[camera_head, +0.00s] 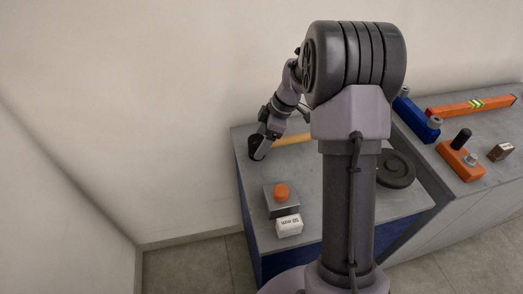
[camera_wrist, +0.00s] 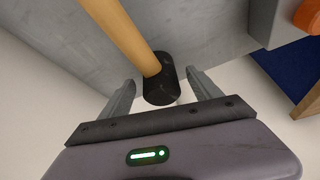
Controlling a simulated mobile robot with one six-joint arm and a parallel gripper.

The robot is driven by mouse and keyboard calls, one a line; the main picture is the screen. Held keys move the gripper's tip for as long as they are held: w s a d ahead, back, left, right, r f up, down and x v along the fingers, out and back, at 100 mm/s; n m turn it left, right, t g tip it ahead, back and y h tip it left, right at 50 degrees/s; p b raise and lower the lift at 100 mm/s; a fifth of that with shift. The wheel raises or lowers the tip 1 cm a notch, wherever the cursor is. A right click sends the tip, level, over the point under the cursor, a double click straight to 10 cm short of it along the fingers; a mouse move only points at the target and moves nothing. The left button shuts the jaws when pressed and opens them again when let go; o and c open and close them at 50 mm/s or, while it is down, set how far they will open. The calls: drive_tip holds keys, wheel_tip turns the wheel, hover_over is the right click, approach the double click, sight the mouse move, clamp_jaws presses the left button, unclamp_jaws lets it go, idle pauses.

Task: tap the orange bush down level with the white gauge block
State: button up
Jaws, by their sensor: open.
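The orange bush (camera_head: 281,192) stands upright in a grey block (camera_head: 279,208) on the cart top, its top showing above the block. It also shows at the upper right corner of the wrist view (camera_wrist: 309,16). The white gauge block (camera_head: 289,226), marked 50 mm, sits just in front of the grey block and is outside the wrist view. A mallet with a black head (camera_wrist: 159,88) and a wooden handle (camera_wrist: 122,35) lies at the cart's back left. My gripper (camera_wrist: 161,78) is open, its fingers on either side of the mallet head. Contact cannot be told.
The grey cart top (camera_head: 310,170) is clear between mallet and grey block. A dark round disc (camera_head: 396,168) lies at its right. The neighbouring cart holds an orange level (camera_head: 470,106), a blue tool (camera_head: 413,120) and an orange fixture (camera_head: 460,158). A wall stands behind.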

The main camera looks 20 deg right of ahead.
drive_tip(key=shift+x, duration=1.15)
drive_tip(key=shift+r, duration=0.1)
drive_tip(key=shift+c, duration=1.1)
clamp_jaws()
wheel_tip(320, 180, up, 10)
drive_tip(key=p, duration=0.4)
drive_tip(key=shift+r, duration=0.1)
